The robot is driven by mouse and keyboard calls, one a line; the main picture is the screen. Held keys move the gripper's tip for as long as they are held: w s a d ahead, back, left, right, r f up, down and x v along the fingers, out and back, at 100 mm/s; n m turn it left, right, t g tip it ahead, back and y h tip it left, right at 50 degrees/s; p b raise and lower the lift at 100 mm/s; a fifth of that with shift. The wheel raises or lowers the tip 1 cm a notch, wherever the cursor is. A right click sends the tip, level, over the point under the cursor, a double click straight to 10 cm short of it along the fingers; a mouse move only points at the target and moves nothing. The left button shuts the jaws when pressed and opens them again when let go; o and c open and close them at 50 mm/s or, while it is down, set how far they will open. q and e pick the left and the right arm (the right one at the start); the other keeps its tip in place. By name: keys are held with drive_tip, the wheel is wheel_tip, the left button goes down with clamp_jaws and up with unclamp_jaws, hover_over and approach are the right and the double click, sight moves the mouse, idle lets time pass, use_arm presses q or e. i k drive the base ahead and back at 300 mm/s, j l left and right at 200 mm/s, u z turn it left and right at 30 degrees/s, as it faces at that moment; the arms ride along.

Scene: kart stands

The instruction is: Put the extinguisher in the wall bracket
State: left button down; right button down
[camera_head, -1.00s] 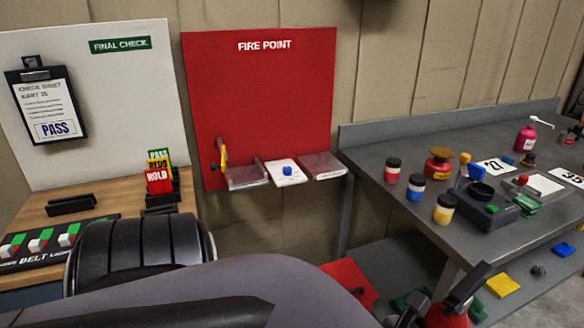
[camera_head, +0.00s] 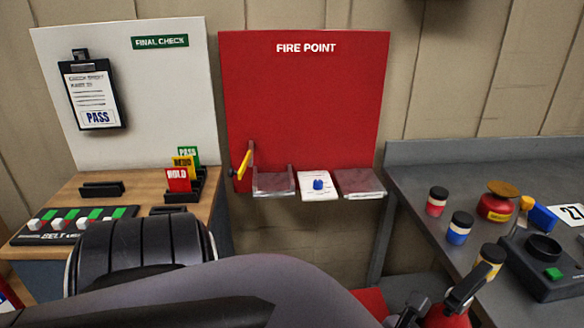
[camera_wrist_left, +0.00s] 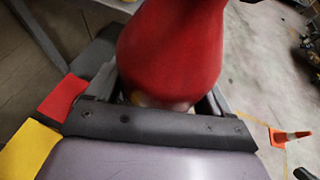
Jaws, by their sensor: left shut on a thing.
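The red extinguisher (camera_head: 448,318) shows at the bottom right of the head view, mostly cut off, with a black upper part. In the left wrist view its red body (camera_wrist_left: 172,50) fills the top middle. My left gripper (camera_wrist_left: 165,100) is shut on it. My left arm crosses the bottom of the head view. The red FIRE POINT board (camera_head: 305,105) stands upright at the wall. A yellow strap or lever (camera_head: 244,165) sits at its lower left, beside a clear-walled holder (camera_head: 273,183), which looks like the bracket. The extinguisher is well apart from it. My right gripper is not in view.
A white card with a blue knob (camera_head: 318,184) and another clear tray (camera_head: 358,183) adjoin the holder. A wooden bench (camera_head: 130,205) stands left, a grey bench (camera_head: 430,165) with jars right. An orange cone (camera_wrist_left: 290,137) stands on the floor.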

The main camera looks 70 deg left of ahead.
sight(273, 182)
drive_tip(key=i+u, duration=0.4)
drive_tip(key=u, duration=0.9)
